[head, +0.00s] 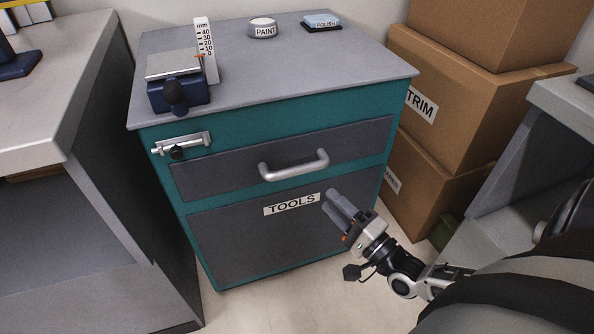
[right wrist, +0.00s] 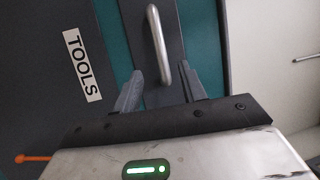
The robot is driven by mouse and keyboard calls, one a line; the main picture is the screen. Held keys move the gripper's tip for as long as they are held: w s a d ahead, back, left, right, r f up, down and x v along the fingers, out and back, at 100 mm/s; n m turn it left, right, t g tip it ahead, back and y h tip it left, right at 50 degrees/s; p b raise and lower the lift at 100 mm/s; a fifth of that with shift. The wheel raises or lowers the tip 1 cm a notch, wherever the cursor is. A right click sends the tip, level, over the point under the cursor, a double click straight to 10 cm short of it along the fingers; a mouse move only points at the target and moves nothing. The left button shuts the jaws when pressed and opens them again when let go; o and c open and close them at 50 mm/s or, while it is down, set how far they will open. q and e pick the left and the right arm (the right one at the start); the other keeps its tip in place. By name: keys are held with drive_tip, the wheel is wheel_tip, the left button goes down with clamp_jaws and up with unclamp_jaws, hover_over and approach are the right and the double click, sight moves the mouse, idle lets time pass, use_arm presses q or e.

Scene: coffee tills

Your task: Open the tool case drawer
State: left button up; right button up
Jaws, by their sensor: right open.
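The teal tool case (head: 280,110) stands ahead with a grey top. Its dark drawer front (head: 225,173) looks shut and carries a silver bar handle (head: 294,168). Below is a dark panel (head: 260,240) with a TOOLS label (head: 291,204). A silver slide bolt (head: 182,144) with a dark knob sits at the upper left of the front. My right gripper (head: 338,206) is open and empty, below and right of the handle. In the right wrist view the handle (right wrist: 157,42) appears ahead, roughly between the fingers (right wrist: 158,86); contact is not visible. My left gripper is out of view.
Cardboard boxes (head: 470,100) are stacked at the right. Grey counters flank the case at left (head: 60,90) and right (head: 565,105).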

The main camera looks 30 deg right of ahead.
sight(298, 171)
drive_tip(key=b+x, duration=0.1)
drive_tip(key=x, duration=1)
drive_tip(key=shift+w+a, duration=0.15)
drive_tip(key=shift+w, duration=0.15)
clamp_jaws()
